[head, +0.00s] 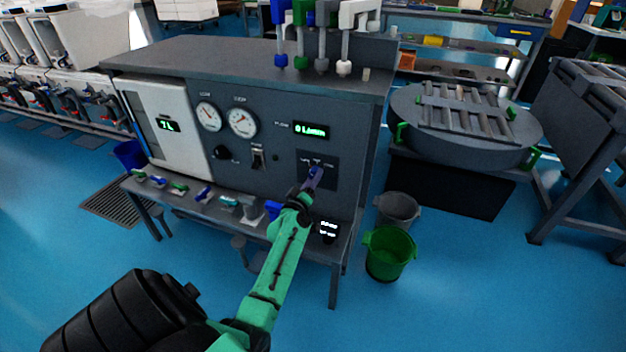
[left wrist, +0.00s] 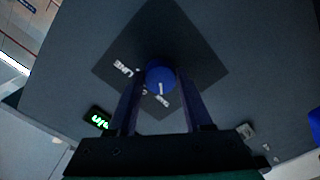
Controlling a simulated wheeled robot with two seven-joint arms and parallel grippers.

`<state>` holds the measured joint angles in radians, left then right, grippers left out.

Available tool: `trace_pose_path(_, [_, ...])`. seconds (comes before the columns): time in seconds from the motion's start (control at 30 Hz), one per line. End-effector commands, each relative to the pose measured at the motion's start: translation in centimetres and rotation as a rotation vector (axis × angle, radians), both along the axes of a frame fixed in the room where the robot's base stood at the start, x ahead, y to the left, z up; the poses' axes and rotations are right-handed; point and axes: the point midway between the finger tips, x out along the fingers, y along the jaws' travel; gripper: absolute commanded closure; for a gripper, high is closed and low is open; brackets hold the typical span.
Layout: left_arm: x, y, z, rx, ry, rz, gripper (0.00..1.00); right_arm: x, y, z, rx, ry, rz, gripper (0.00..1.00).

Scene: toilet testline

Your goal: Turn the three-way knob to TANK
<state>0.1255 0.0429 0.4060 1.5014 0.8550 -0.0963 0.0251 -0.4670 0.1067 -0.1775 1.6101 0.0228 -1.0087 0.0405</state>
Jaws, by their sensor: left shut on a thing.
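The three-way knob (left wrist: 160,76) is round and blue with a white pointer mark, on a dark square plate (left wrist: 205,62) on the panel. In the left wrist view its mark points towards the bottom of the picture. White lettering stands beside it, one word looking like LINE; the lettering below is partly hidden and too small to read surely. My left gripper (head: 314,175) is shut on the knob, one dark blue finger on each side of it. In the head view the gripper mostly hides the knob, and the plate (head: 329,177) shows around it. My right gripper is not in view.
The test bench panel holds two dial gauges (head: 241,122), a green display (head: 311,130) and a toggle switch (head: 258,156). A shelf (head: 232,213) with small parts runs below the panel. Green (head: 388,254) and grey (head: 398,208) bins stand to the right on open blue floor.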

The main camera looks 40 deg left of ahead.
Motion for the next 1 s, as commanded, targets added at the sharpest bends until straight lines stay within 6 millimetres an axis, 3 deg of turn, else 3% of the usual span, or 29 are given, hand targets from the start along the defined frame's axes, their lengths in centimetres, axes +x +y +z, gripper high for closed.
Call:
trace_pose_path(0.13, [0.0,0.1,0.0,-0.001,0.0,0.001,1.0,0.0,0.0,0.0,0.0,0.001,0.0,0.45])
trace_pose_path(0.17, [0.0,0.1,0.0,-0.001,0.0,0.001,0.46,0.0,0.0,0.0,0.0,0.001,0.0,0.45])
trace_pose_path(0.23, [0.0,0.1,0.0,0.0,0.0,0.001,0.2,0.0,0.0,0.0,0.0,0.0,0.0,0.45])
trace_pose_path(0.67, [-0.9,-0.3,0.0,0.0,0.002,0.0,0.2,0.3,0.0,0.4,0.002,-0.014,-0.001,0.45])
trace_pose_path(0.77, [-2.7,-0.9,0.0,0.0,0.004,0.0,0.2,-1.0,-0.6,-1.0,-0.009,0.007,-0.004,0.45])
trace_pose_path(1.0, [-9.5,-3.3,-0.1,0.001,0.006,-0.001,0.2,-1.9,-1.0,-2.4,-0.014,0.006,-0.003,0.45])
